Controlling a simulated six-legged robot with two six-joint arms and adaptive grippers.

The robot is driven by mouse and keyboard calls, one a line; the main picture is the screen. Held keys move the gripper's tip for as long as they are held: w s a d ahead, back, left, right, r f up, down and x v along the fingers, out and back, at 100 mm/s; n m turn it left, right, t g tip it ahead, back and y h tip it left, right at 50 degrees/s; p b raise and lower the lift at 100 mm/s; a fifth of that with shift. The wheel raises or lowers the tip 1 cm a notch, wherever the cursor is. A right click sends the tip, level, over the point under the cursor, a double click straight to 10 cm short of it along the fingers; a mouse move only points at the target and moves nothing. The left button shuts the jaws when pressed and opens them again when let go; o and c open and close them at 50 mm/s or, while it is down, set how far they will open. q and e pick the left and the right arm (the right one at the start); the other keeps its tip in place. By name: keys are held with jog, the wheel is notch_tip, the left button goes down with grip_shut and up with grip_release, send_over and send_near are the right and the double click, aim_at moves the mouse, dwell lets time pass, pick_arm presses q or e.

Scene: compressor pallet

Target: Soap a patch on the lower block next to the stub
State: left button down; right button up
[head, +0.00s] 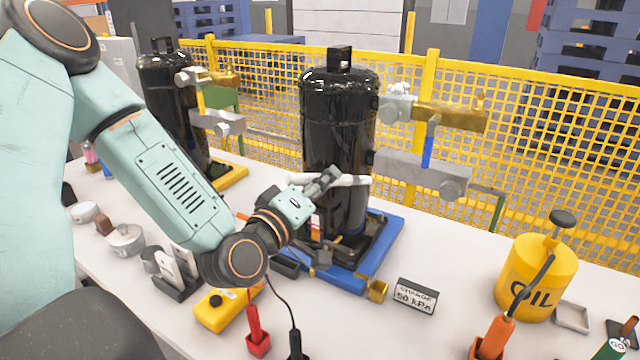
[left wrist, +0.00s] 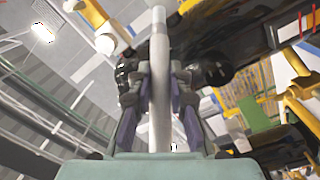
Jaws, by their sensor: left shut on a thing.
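My left gripper (head: 322,186) is shut on a slim whitish stick (head: 350,180), in front of the near black compressor (head: 338,120). In the left wrist view the stick (left wrist: 158,75) stands upright between the two fingers (left wrist: 160,105). Its tip is narrower and greyer. In the head view the stick points right, towards the grey lower block (head: 420,173), with a visible gap between them. A brass upper block (head: 450,115) sits above, with a blue lever (head: 428,145) between the blocks. I cannot single out the stub or any soap. My right gripper is not in view.
The compressor stands on a blue base (head: 345,278). A yellow oil can (head: 535,278), a charge sign (head: 415,295) and a yellow box (head: 225,308) stand on the white table (head: 445,260). A second compressor (head: 172,100) is at the left. Yellow mesh fencing (head: 560,180) runs behind.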

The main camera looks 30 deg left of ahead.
pick_arm(q)
jog(key=shift+w+f+b, duration=0.25)
jog(key=shift+w+b, duration=0.4)
jog(key=shift+w, duration=0.5)
jog(key=shift+w+a+b, duration=0.2)
jog(key=shift+w+b, duration=0.2)
jog(key=shift+w, duration=0.35)
jog(key=shift+w+a+b, duration=0.15)
jog(key=shift+w+b, duration=0.25)
jog(key=shift+w, duration=0.35)
jog(key=shift+w+a+b, duration=0.2)
jog(key=shift+w+b, duration=0.2)
jog(key=shift+w, duration=0.35)
